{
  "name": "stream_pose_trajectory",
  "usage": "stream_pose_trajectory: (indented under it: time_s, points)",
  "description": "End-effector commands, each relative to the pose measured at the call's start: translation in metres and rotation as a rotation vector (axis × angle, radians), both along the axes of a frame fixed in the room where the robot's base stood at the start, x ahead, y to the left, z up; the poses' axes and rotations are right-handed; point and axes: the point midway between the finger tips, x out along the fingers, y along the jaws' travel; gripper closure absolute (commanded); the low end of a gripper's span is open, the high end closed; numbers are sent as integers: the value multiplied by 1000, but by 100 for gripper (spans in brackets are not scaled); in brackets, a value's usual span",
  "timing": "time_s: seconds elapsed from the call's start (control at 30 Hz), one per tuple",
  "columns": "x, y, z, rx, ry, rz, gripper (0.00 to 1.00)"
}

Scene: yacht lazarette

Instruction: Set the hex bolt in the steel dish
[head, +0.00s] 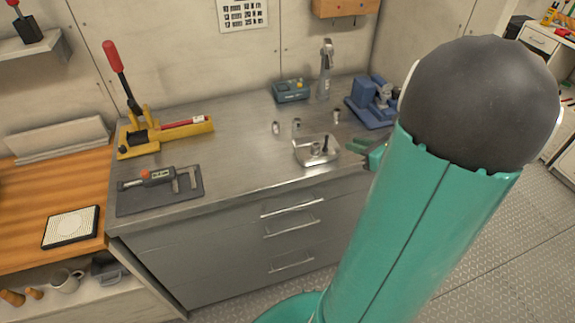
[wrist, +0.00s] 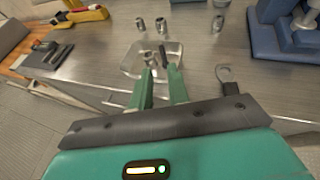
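The steel dish (head: 302,160) is a shallow square tray near the front edge of the steel worktop. It also shows in the wrist view (wrist: 131,67), just beyond my fingertips. In it are a small round metal piece (head: 315,148) and a dark upright piece (head: 326,144), which looks like the hex bolt but is too small to be sure. My gripper (head: 358,148) is right of the dish, partly hidden by my arm. In the wrist view my gripper (wrist: 160,72) has its two green fingers apart, with nothing clearly held between them.
Several small metal cylinders stand behind the dish, one being (wrist: 218,23). The worktop's middle left is clear.

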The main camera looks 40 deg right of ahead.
Motion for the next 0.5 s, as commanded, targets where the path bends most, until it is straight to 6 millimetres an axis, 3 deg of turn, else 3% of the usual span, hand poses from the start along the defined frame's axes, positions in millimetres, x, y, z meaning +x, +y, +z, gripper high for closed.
stream_pose_trajectory:
  time_s: [0.13, 0.27, 0.4, 0.5]
  points:
    - [20, 42, 11, -109, 33, 172, 83]
    - [39, 121, 28, -346, 84, 504, 83]
    - [36, 205, 40, -675, 113, 908, 83]
    - [24, 251, 47, -927, 110, 1180, 83]
